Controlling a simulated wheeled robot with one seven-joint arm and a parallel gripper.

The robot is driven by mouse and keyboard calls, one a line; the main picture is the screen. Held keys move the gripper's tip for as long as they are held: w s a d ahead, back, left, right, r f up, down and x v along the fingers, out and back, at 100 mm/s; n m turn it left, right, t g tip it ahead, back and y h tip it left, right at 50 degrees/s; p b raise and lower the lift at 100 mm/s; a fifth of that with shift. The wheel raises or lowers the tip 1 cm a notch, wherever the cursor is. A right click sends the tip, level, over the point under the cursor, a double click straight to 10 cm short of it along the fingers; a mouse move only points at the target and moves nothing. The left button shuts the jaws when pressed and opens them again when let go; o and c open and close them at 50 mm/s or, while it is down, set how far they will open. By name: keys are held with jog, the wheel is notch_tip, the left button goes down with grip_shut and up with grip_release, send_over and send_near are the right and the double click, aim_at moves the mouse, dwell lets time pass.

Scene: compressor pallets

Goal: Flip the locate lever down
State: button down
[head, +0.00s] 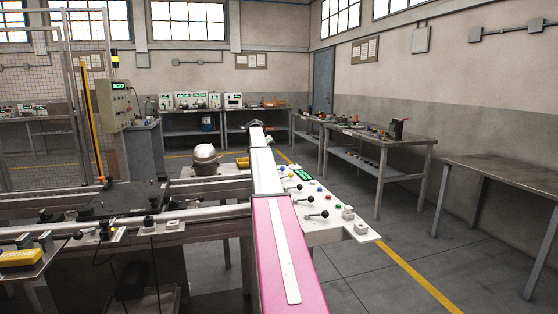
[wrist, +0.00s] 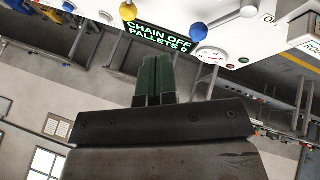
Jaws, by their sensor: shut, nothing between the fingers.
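I cannot read which is the locate lever. In the wrist view, the display (wrist: 160,42) reads "CHAIN OFF PALLETS 0". Contact is unclear.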

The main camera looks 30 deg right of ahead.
jog(key=x, duration=0.8)
jog(key=shift+f, duration=0.25)
jog(key=s, duration=0.2)
jog(key=s+d+f, duration=0.1)
jog(key=shift+s, duration=0.2)
jog(key=shift+s+f, duration=0.15)
jog(key=shift+s, duration=0.1)
jog(key=shift+s+d, duration=0.1)
jog(key=shift+s, duration=0.1)
jog(key=shift+s, duration=1.3)
